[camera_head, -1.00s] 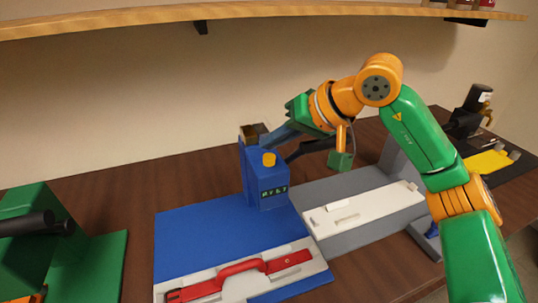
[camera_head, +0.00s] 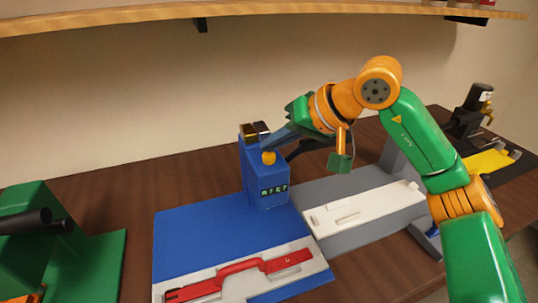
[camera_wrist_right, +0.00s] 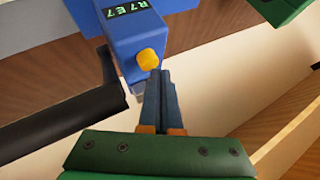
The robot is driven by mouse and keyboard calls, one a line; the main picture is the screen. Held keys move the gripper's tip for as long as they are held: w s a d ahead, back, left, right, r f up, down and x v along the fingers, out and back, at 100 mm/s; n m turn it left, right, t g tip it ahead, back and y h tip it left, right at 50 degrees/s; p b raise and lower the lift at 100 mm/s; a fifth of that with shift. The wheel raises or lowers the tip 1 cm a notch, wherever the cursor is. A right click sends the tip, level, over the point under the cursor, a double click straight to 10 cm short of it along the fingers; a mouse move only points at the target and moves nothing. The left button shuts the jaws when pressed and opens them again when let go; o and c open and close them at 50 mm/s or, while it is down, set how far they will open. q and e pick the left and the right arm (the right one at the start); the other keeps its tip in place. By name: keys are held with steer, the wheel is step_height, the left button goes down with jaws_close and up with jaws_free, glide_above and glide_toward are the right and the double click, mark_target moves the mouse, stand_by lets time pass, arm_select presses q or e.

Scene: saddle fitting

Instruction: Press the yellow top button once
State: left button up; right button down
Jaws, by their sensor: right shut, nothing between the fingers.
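A blue upright device (camera_head: 254,180) stands on the back of a blue base. It carries a yellow button (camera_head: 268,158) on top and a small display with green characters (camera_head: 273,190). My right gripper (camera_head: 267,144) reaches in from the right, shut and empty, with its fingertips just above and behind the button. In the right wrist view the shut fingertips (camera_wrist_right: 160,74) are right beside the yellow button (camera_wrist_right: 148,60). I cannot tell whether they touch it. My left gripper is not in view.
A red strap-like part (camera_head: 240,272) lies in a white fixture at the front of the blue base (camera_head: 190,235). A white block on a grey stand (camera_head: 350,232) is to the right. A green station (camera_head: 90,260) with dark cylinders is at the left. A shelf (camera_head: 290,10) runs above.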

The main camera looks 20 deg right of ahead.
mark_target(274, 159)
steer(key=shift+s+a+f+b, duration=0.1)
steer(key=shift+f+b, duration=0.5)
steer(key=shift+f, duration=0.15)
stand_by(0.7)
stand_by(0.3)
steer(key=shift+r+p, duration=0.8)
steer(key=shift+w+d+r+p, duration=0.2)
steer(key=shift+d+r+p, duration=0.05)
steer(key=shift+r+p, duration=0.05)
step_height(274, 159, up, 5)
steer(key=p, duration=0.5)
steer(key=shift+a+r, duration=0.1)
